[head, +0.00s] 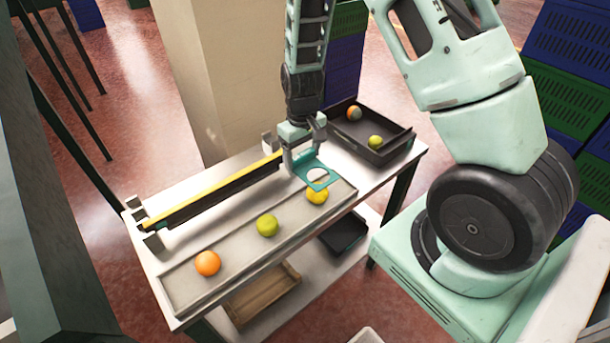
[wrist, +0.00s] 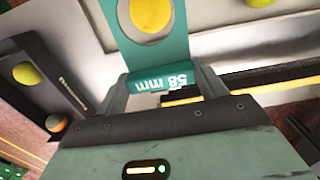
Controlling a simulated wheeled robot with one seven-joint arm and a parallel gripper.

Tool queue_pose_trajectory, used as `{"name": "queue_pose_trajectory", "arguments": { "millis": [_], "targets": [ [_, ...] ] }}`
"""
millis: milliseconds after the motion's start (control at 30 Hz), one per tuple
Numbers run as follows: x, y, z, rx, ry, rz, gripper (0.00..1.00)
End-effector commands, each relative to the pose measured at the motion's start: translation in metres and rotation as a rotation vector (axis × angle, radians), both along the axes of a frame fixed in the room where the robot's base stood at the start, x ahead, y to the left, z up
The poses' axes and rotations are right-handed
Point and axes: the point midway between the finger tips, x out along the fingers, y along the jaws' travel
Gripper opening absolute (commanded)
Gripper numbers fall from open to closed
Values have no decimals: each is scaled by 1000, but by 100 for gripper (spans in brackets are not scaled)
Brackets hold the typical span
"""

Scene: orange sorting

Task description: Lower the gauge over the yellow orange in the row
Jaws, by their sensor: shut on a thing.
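The gauge is a teal plate (head: 318,186) with a round hole, marked "58 mm" in the wrist view (wrist: 142,58). My gripper (head: 299,164) is shut on its upright end, and the fingers also show in the wrist view (wrist: 160,82). The yellow orange (head: 317,196) lies at the right end of the row in a shallow grey tray (head: 236,254). The plate is held above it. In the wrist view the yellow orange (wrist: 154,15) shows through the hole, with a pale rim around it. I cannot tell the height of the gap.
A green orange (head: 267,225) and an orange one (head: 208,263) lie further left in the row. A dark box (head: 381,155) with two fruits stands at the back right. A yellow-edged dark bar (head: 212,191) lies behind the row. Stacked crates (head: 570,95) stand at right.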

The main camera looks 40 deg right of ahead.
Motion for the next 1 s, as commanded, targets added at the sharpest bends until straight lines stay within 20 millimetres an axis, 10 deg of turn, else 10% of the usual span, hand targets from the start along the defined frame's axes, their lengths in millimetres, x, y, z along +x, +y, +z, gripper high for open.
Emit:
{"name": "queue_pose_trajectory", "arguments": {
  "millis": [1000],
  "targets": [
    [0, 0, 25, 0, 1, -1, 48]
  ]
}}
